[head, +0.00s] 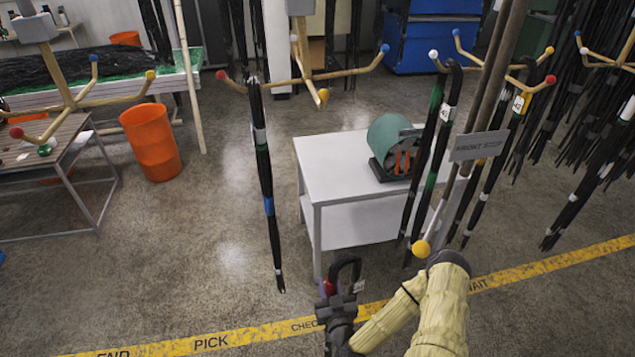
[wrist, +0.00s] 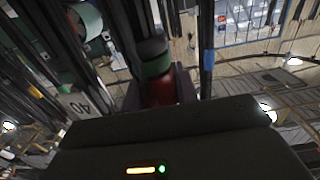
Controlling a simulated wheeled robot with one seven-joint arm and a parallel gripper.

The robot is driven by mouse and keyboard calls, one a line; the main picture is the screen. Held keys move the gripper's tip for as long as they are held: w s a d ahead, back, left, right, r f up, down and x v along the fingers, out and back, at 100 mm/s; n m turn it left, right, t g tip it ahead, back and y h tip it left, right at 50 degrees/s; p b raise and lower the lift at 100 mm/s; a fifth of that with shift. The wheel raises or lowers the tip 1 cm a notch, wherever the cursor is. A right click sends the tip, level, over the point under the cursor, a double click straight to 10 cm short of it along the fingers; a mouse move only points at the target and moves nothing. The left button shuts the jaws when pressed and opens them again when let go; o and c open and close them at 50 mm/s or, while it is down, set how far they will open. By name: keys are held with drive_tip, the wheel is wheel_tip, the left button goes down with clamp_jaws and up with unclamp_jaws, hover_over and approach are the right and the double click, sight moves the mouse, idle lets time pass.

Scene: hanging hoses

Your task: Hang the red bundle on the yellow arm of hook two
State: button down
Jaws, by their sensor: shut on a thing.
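The red bundle is a dark hose bundle with a black loop at its top (head: 346,265). In the wrist view its red band (wrist: 164,90) shows below a green band. My gripper (head: 335,292) is shut on it, low at the front in the head view. My gripper is well below that tip in the picture. No hook number is readable. The bundle's lower part is hidden.
A black bundle with a blue band (head: 268,205) hangs from the middle hook's red-tipped arm. A white table (head: 335,180) carries a green drum (head: 388,140). Bundles hang around the right hook, beside the FRONT STOP sign (head: 478,146). An orange barrel (head: 152,142) stands left.

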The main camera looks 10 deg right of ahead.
wheel_tip(320, 180, down, 8)
drive_tip(key=b, duration=0.7)
drive_tip(key=shift+w+f, duration=0.1)
drive_tip(key=shift+w, duration=0.05)
